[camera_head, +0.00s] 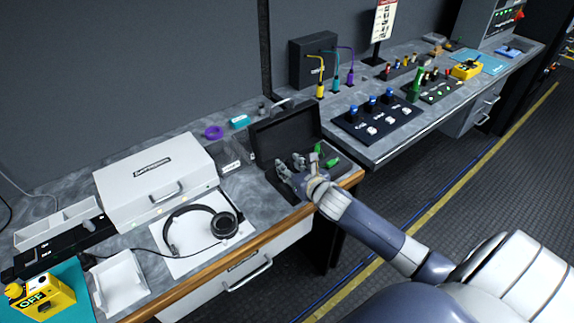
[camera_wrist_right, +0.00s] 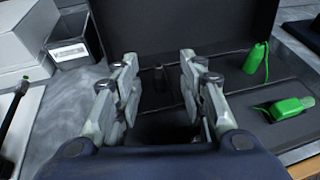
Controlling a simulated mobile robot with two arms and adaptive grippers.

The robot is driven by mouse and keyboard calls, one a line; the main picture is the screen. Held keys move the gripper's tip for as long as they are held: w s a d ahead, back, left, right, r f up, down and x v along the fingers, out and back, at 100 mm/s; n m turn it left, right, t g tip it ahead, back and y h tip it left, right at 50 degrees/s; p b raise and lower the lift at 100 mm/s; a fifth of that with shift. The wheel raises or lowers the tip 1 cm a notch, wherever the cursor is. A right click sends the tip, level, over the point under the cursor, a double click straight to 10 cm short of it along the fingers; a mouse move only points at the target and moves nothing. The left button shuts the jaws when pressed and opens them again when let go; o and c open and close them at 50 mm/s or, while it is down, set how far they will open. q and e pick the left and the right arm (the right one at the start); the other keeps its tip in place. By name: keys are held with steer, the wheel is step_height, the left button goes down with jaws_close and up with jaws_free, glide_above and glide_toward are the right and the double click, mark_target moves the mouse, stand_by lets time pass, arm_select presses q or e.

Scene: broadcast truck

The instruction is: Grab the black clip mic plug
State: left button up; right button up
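An open black case (camera_head: 285,130) stands on the grey counter, its lid raised at the back. A small dark upright piece (camera_wrist_right: 158,77), which looks like the black clip mic plug, stands in the case between my right fingers in the wrist view, apart from both. My right gripper (camera_head: 300,166) is over the case with its fingers spread; the wrist view also shows the gripper (camera_wrist_right: 158,62) open and empty. A green plug (camera_wrist_right: 256,58) and a green clip piece (camera_wrist_right: 288,106) lie in the case's right part. My left gripper is out of view.
Headphones (camera_head: 224,224) on a white sheet and a white box (camera_head: 155,180) are left of the case. A small labelled container (camera_wrist_right: 72,50) stands close to its left side. A blue-button panel (camera_head: 375,122) is on the counter at right.

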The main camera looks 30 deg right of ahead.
steer(key=c, duration=0.9)
steer(key=shift+r, duration=0.15)
steer(key=shift+w+r, duration=0.1)
steer(key=shift+r, duration=0.55)
steer(key=shift+s+r+b, duration=0.3)
steer(key=shift+r+b, duration=0.1)
steer(key=shift+r, duration=0.55)
steer(key=s+a+r+b, duration=0.1)
steer(key=s+a+b, duration=0.1)
steer(key=s, duration=1.3)
steer(key=shift+a+r, duration=0.25)
steer(key=shift+a, duration=0.2)
